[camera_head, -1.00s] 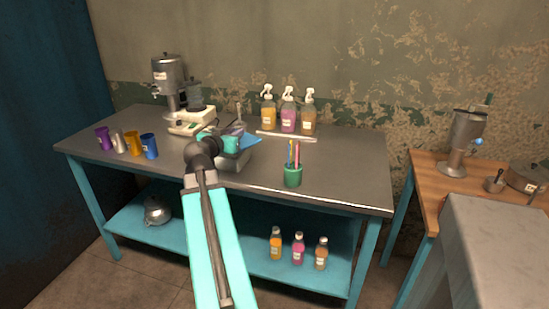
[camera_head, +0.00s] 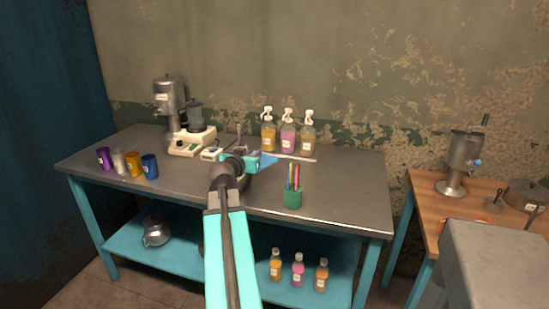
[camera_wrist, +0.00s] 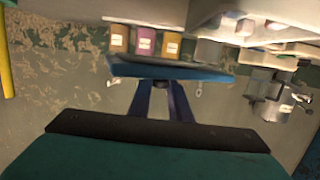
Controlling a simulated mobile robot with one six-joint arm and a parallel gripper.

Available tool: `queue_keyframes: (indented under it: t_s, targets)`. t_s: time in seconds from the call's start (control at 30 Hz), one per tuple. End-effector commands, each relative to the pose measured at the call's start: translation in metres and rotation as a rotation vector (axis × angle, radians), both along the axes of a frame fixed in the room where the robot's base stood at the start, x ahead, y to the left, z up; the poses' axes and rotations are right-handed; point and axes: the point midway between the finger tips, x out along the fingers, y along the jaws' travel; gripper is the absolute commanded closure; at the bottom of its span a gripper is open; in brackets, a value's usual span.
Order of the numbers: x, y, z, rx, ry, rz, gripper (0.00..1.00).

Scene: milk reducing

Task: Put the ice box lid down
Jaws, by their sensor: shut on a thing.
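The blue lid (camera_head: 268,160) is held by my gripper (camera_head: 252,163) above the metal table, in front of the spray bottles. It is small and partly hidden by the gripper in the head view. In the wrist view the blue lid (camera_wrist: 190,71) shows as a wide, thin slab, nearly edge-on, across the fingertips of my gripper (camera_wrist: 162,86). The two fingers are shut on it. The ice box is mostly hidden behind my arm, and I cannot make out its inside. I cannot tell whether the lid touches anything.
The metal table (camera_head: 340,195) carries several cups at left, a mixer (camera_head: 180,120), spray bottles (camera_head: 289,135) at the back and a green pen cup (camera_head: 292,197). Bare tabletop lies right of the pen cup. A wooden table (camera_head: 425,185) stands at far right.

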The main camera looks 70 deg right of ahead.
Motion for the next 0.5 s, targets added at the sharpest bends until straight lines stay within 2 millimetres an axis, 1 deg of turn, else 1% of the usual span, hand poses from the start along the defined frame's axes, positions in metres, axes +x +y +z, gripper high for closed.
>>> queue_keyframes:
  t_s: [0.03, 0.3, 0.4, 0.5]
  targets:
    - [-0.007, -0.009, 0.001, 0.0, 0.001, -0.004, 1.0]
    - [-0.034, -0.047, -0.003, 0.0, 0.001, -0.003, 1.0]
    - [-0.042, -0.056, -0.005, 0.001, -0.001, -0.002, 1.0]
    - [-0.046, -0.062, -0.006, 0.0, 0.001, 0.0, 1.0]
